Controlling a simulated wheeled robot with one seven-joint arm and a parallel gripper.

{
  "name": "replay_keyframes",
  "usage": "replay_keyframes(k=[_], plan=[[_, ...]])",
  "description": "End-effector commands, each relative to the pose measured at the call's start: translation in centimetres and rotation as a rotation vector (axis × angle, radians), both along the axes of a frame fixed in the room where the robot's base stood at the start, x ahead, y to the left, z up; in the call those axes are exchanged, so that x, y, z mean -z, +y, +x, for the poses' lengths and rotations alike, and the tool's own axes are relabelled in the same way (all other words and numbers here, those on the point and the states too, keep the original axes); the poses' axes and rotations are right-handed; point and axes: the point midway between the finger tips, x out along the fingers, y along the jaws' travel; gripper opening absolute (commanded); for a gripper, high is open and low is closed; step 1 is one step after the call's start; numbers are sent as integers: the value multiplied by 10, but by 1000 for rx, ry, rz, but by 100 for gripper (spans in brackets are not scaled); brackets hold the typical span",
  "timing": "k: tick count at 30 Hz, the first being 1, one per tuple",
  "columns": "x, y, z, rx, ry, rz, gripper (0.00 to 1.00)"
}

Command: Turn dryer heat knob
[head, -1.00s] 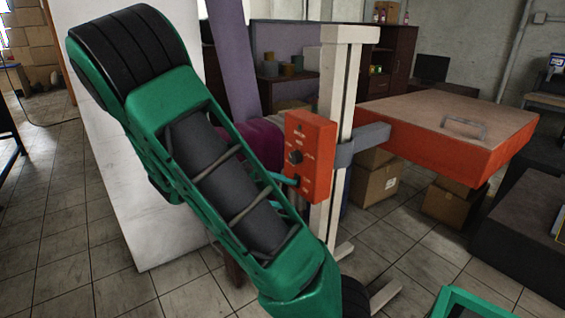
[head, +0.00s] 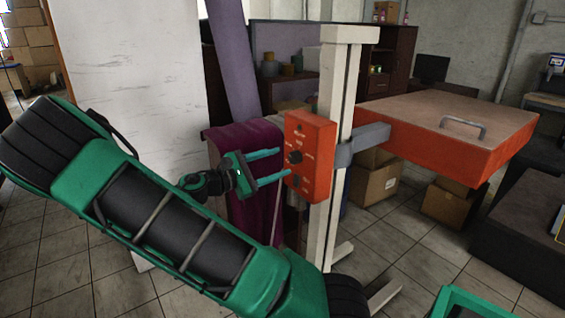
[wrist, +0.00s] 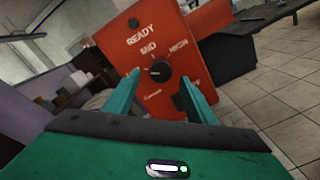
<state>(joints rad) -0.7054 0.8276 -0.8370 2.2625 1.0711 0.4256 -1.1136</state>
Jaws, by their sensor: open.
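The dryer's orange control box (head: 318,138) is fixed to the white post, left of the dryer's flat orange body (head: 450,150). Its dark round heat knob (head: 295,157) sits on the face toward my gripper. In the wrist view the knob (wrist: 161,72) lies below the words READY and MID. My gripper (head: 285,166) is open, its two teal fingers pointing at the box's face. In the wrist view the fingers (wrist: 158,92) stand left and right of the knob, with the knob a little beyond the gap. I see no contact with the knob.
The white post (head: 340,110) stands right behind the control box. A purple cloth-covered stand (head: 225,145) is behind my gripper. Cardboard boxes (head: 375,185) sit under the dryer. Tiled floor is open at the lower left.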

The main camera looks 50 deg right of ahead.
Motion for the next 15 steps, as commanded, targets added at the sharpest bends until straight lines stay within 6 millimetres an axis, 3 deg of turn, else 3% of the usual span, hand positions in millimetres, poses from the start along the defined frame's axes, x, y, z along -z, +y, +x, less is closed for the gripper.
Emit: replay_keyframes(k=[6, 15], plan=[[0, -30, -8, 2, 0, 0, 51], [0, -41, -10, 1, -1, 0, 51]])
